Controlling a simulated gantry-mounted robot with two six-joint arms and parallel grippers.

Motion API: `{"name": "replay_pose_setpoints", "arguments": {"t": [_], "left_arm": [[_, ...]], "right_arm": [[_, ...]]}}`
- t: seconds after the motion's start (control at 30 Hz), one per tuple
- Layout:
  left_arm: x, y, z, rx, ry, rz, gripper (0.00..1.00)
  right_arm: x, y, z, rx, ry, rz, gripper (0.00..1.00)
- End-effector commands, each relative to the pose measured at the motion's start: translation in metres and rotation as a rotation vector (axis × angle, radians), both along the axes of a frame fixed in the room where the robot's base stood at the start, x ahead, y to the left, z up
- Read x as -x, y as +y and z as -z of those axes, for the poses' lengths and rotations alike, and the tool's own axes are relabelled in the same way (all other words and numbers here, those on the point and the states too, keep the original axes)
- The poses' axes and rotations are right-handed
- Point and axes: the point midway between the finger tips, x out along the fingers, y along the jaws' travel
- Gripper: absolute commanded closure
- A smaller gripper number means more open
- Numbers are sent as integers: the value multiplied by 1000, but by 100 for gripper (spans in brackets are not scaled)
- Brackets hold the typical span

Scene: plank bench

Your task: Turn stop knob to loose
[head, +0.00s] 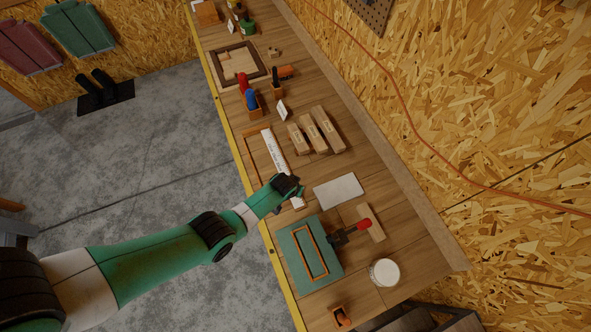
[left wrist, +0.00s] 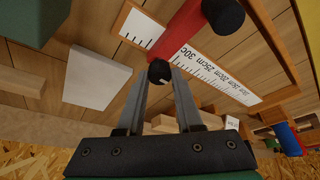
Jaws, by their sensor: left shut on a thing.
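A red rod-like piece (left wrist: 190,32) with a black round end and a small black knob (left wrist: 159,72) shows in the left wrist view, close over a white ruler (left wrist: 225,75). I take the black knob to be the stop knob; its setting cannot be read. My left gripper (left wrist: 160,80) has its fingertips closed on the black knob. In the head view my left gripper (head: 290,187) is over the near end of the ruler (head: 275,153) and hides the knob. My right gripper is not in view.
A pale flat slab (head: 338,191) lies right of the gripper. A green block (head: 311,252) with a red-handled clamp (head: 363,224) stands nearer the front. Several wood blocks (head: 315,134) lie beyond the ruler. A white round container (head: 385,272) stands at the lower right.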

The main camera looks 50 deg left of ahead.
Motion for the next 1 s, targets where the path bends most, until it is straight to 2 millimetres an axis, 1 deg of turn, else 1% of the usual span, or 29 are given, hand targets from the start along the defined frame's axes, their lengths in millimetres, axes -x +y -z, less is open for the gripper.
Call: {"name": "replay_pose_setpoints", "arguments": {"t": [0.23, 0.67, 0.7, 0.83, 0.87, 1.0], "left_arm": [[1, -1, 2, 2, 1, -70, 100], [1, -1, 1, 3, 2, -83, 100], [1, -1, 1, 3, 3, -83, 60], [1, -1, 1, 3, 2, -82, 37], [1, -1, 1, 3, 2, -82, 36], [0, -1, 1, 2, 1, -81, 36]], "right_arm": [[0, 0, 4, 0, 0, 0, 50], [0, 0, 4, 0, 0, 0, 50], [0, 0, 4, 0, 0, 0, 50], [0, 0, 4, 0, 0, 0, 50], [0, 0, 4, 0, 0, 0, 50], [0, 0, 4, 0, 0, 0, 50]]}}
